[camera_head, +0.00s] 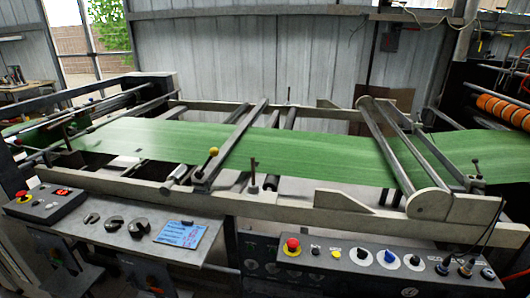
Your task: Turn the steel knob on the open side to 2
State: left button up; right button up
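A long dark control panel (340,262) runs along the front right of the machine. On its top are a black knob on a white dial (361,254), a blue knob on a white dial (388,257) and another dark knob on a white dial (413,262). A pale grey round control (487,273) sits at the right end; I cannot tell whether it is the steel knob. Several round dials also show on the panel's front face, partly cut off. Numbers are too small to read. Neither of my grippers can be made out in this view.
A green web (280,153) spans the machine behind.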

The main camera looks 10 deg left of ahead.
aim_at(253, 190)
jog(key=u, duration=0.05)
jog(key=k, duration=1.1)
jog(key=z, duration=0.7)
jog(key=i, duration=1.65)
jog(key=u, duration=0.6)
